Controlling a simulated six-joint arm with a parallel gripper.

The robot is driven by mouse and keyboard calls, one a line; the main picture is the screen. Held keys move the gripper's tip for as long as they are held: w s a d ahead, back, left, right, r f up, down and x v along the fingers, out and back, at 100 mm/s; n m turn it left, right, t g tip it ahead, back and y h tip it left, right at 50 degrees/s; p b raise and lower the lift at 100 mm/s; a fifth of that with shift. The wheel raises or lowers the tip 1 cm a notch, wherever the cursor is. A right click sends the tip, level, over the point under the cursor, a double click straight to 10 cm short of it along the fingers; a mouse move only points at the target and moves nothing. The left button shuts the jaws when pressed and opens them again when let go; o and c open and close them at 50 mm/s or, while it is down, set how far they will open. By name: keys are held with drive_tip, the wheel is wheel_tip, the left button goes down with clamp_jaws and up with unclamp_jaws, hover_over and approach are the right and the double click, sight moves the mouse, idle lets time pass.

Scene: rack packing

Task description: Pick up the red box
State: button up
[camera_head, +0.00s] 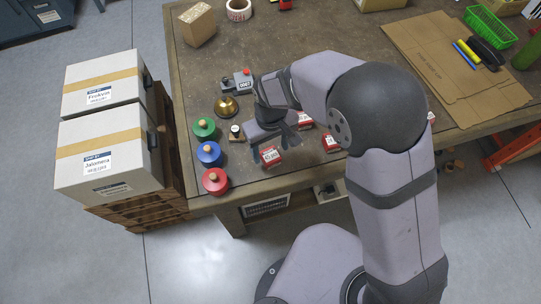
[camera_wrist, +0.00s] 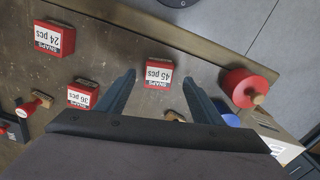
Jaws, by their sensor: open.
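Several small red boxes with white labels lie on the workbench. One marked 45 pcs (camera_wrist: 158,75) appears between my fingertips in the wrist view. In the head view, a red box (camera_head: 270,156) lies near the bench's front edge, just in front of my gripper (camera_head: 287,142). My gripper is open and empty, pointing down over the bench. In the wrist view its two fingers (camera_wrist: 159,79) stand apart on either side of the 45 pcs box; their height above it is hard to tell. Boxes marked 36 pcs (camera_wrist: 83,95) and 24 pcs (camera_wrist: 54,39) lie to the left.
Green (camera_head: 204,129), blue (camera_head: 209,154) and red (camera_head: 215,181) knobbed pieces stand along the bench's left edge. A brass bell (camera_head: 227,106) and a grey device with a red button (camera_head: 237,82) are behind them. Flat cardboard (camera_head: 440,62) covers the right side.

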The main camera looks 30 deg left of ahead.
sight(270, 155)
drive_tip(key=shift+w+a+f+p, duration=0.15)
drive_tip(key=shift+f+p, duration=0.3)
drive_tip(key=shift+f, duration=0.8)
drive_tip(key=shift+w+f+p, duration=0.1)
drive_tip(key=shift+f+p, duration=0.35)
drive_tip(key=shift+f, duration=0.8)
drive_tip(key=c, duration=1.2)
